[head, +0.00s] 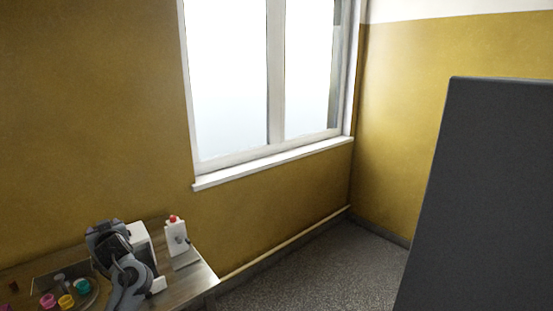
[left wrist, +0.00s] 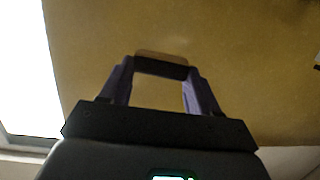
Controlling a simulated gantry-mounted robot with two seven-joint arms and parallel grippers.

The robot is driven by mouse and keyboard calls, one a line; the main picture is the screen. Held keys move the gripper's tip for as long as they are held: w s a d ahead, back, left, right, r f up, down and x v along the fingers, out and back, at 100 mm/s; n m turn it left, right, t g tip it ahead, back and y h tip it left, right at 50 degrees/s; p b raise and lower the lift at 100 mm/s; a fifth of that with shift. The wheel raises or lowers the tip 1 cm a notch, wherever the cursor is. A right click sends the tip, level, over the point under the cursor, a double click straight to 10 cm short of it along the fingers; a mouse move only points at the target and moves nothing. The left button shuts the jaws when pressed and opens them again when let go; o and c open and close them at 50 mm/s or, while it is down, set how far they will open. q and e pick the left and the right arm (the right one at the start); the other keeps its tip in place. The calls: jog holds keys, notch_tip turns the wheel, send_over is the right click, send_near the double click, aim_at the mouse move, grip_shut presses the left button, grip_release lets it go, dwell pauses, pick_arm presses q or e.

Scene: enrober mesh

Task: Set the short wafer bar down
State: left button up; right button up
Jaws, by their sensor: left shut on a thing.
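In the left wrist view, my left gripper (left wrist: 161,73) is shut on a brown bar, the short wafer bar (left wrist: 161,56). The bar lies crosswise between the two purple-dark fingertips, and the gap behind it is empty. Behind it is only the mustard wall; no surface shows touching the bar. In the head view, my left arm is at the lower left over the table, and its fingertips and the bar cannot be made out there. My right gripper is not in view.
Pink, yellow and teal pots (head: 66,301) are at the left. A tall dark grey slab (head: 485,200) fills the right. The floor between is clear.

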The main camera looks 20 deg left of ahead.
pick_arm(q)
jog(key=w+d+f+m+t+h, duration=0.35)
jog(key=d+f, duration=0.25)
jog(key=d, duration=0.3)
jog(key=w+d+f+m+t+h, duration=0.2)
jog(key=d+f+m+t+h, duration=0.35)
jog(key=d, duration=0.35)
jog(key=s+d+f+m+h, duration=0.15)
jog(key=d+f, duration=0.25)
jog(key=d, duration=0.7)
jog(key=s+d+f+m+h, duration=0.1)
jog(key=s+d+f+h, duration=0.2)
jog(key=d, duration=0.7)
jog(key=s+d+f+m+h, duration=0.15)
jog(key=d+f, duration=0.35)
jog(key=d, duration=0.6)
jog(key=s+r+p, duration=0.4)
jog(key=r+p, duration=0.7)
jog(key=p, duration=0.2)
jog(key=s+r+p, duration=0.4)
jog(key=r+p, duration=0.7)
jog(key=p, duration=0.2)
jog(key=shift+s+d+r+y, duration=0.2)
jog(key=shift+s+r+y, duration=0.1)
jog(key=shift+s+y, duration=0.1)
